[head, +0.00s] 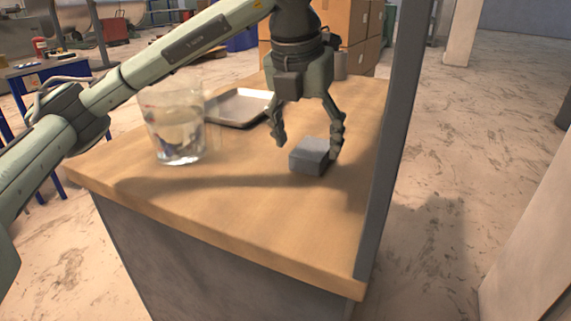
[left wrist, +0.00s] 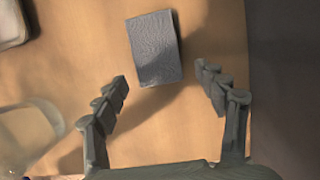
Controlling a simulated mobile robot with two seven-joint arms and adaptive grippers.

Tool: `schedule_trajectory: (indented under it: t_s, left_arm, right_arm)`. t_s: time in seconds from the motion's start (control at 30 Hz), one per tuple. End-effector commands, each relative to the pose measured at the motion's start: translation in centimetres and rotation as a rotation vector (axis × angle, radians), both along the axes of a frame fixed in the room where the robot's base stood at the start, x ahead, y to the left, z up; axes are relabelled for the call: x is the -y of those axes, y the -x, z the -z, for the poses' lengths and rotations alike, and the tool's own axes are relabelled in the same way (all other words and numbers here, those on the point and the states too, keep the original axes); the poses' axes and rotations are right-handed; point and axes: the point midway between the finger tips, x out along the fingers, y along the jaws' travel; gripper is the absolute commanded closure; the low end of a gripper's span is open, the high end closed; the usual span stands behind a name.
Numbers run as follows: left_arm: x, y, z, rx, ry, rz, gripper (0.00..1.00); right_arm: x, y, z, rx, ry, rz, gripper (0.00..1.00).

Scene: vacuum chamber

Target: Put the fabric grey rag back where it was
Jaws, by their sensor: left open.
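The grey fabric rag (head: 312,155) looks like a small folded block and lies on the wooden tabletop (head: 230,215). My left gripper (head: 308,145) is open above the table, its fingers pointing down near the rag. In the head view, one finger is at the rag's right side and the other is to its left, apart from it. In the left wrist view, the rag (left wrist: 155,48) lies just beyond the open fingertips (left wrist: 160,82), with nothing between them. My right gripper is not in view.
A clear glass container (head: 176,125) stands on the table left of the rag. A metal tray (head: 238,107) lies behind it, and a grey cylinder (head: 340,66) stands at the back. A dark upright post (head: 398,130) runs along the table's right edge. The front tabletop is clear.

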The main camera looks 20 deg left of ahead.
Motion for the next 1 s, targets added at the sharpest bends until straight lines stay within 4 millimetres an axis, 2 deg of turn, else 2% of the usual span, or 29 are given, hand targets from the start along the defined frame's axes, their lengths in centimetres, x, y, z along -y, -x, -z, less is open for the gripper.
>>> schedule_trajectory:
  t_s: [0.03,0.2,0.4,0.6,1.0]
  left_arm:
    - [-0.1,1.3,0.2,0.003,0.000,0.001,0.29]
    - [-0.2,5.2,0.2,0.003,0.000,0.000,0.29]
    - [-0.3,8.2,0.1,0.002,0.001,-0.001,0.29]
    - [-0.4,9.2,0.1,0.001,0.001,-0.003,0.29]
    - [-0.4,9.2,0.0,0.000,0.001,-0.003,0.29]
  right_arm:
    - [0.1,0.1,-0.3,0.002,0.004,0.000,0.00]
    - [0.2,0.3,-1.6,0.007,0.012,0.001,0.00]
    - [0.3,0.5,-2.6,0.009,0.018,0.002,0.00]
    - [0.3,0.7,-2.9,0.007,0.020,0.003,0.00]
    - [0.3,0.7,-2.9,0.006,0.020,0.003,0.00]
